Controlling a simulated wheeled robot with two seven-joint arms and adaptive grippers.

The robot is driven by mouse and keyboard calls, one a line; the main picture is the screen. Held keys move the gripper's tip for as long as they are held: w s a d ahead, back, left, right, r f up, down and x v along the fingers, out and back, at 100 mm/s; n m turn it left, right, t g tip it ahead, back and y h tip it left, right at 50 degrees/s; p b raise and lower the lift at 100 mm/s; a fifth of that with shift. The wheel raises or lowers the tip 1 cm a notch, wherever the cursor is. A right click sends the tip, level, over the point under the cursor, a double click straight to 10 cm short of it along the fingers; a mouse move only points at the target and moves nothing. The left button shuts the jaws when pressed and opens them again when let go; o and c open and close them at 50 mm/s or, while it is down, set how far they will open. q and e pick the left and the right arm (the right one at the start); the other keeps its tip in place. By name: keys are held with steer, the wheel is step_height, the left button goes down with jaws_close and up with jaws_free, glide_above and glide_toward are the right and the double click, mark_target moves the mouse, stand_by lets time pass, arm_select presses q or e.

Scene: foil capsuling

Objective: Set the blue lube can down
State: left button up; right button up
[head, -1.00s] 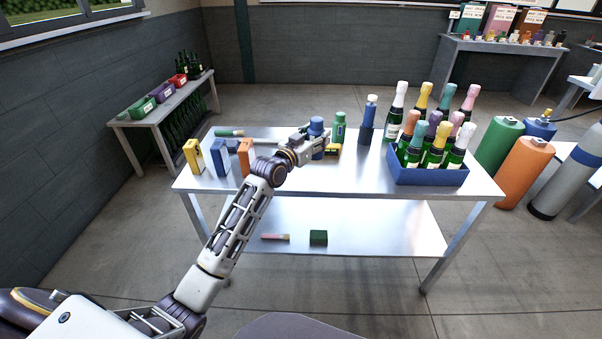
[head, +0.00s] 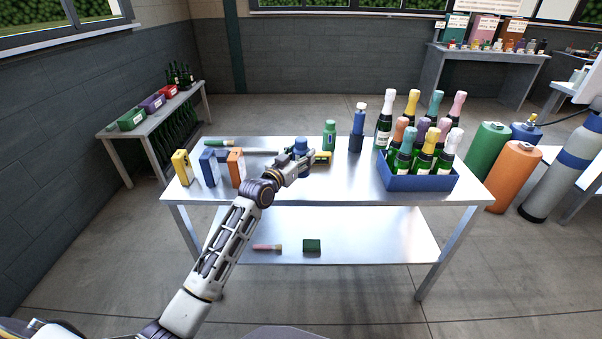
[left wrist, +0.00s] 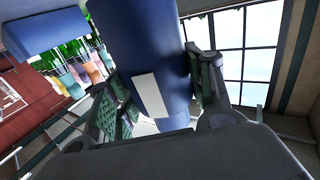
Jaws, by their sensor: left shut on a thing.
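The blue lube can (head: 301,146) is upright at the middle-left of the steel table (head: 330,186). My left gripper (head: 304,160) is shut on it. In the left wrist view the blue can (left wrist: 150,62), with a blank white label, sits between the two green-padded fingers (left wrist: 160,98). My right gripper is not in view.
A yellow-ended tool (head: 323,157) lies close by the gripper. A green can (head: 329,136) and a blue bottle (head: 360,120) stand behind to the right. Yellow, blue and orange boxes (head: 236,168) stand left. A blue crate (head: 418,180) of bottles is right. The front middle is clear.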

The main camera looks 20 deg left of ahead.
arm_select(q)
steer(key=shift+f, duration=1.1)
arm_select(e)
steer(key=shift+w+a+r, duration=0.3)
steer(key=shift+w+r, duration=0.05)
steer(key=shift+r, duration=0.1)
arm_select(q)
steer(key=shift+f+b, duration=0.55)
steer(key=shift+f, duration=1.4)
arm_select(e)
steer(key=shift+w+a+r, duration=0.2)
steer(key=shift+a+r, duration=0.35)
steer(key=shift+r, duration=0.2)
arm_select(q)
steer(key=o, duration=0.7)
steer(key=shift+f, duration=0.1)
steer(key=o, duration=0.4)
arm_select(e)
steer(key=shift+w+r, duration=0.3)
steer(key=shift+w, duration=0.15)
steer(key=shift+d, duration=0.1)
